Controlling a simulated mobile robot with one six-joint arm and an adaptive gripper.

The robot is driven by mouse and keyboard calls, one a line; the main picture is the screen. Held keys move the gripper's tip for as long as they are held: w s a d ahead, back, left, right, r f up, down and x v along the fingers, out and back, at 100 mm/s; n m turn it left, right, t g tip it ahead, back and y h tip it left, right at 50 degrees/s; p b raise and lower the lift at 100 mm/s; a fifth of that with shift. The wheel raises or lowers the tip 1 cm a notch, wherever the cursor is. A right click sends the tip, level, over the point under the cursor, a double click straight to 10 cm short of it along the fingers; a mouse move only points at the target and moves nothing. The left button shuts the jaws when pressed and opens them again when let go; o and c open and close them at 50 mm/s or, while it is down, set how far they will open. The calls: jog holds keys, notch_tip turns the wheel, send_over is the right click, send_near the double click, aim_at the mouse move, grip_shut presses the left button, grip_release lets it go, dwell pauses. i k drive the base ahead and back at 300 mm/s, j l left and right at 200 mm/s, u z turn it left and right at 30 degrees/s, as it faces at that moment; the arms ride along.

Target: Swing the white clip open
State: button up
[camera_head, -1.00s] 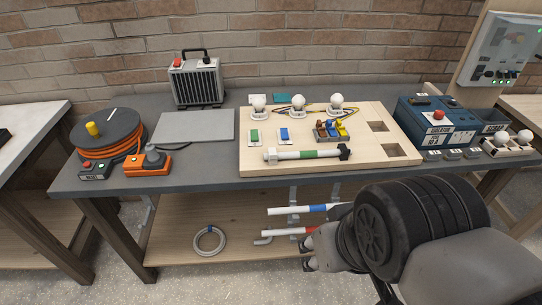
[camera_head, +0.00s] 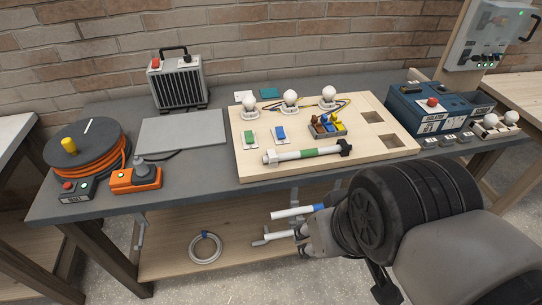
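I cannot single out the white clip for certain. Below the table's front edge are a white rod with a blue band (camera_head: 298,212) and a second white rod (camera_head: 278,236), partly hidden by my gripper. On the wooden board lies a white tube with a green band (camera_head: 306,154) and a dark end; small white parts sit at its left end. My gripper (camera_head: 301,240) is below the table edge, close to the right ends of the two rods. Its fingers are small and partly hidden by my arm, so their opening and any contact are unclear.
The wooden board (camera_head: 240,176) carries bulbs, switches and a lever connector block (camera_head: 326,126). The grey table (camera_head: 200,194) also holds a cable reel (camera_head: 88,150), an orange control box (camera_head: 136,179), a heater (camera_head: 178,82) and a blue box (camera_head: 430,108). A coiled ring (camera_head: 205,248) is below.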

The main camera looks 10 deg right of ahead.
aim_at(273, 158)
jog(key=i+l, duration=0.25)
jog(key=i, duration=0.2)
jog(key=i+l, duration=0.25)
jog(key=i, duration=0.2)
jog(key=u, duration=0.05)
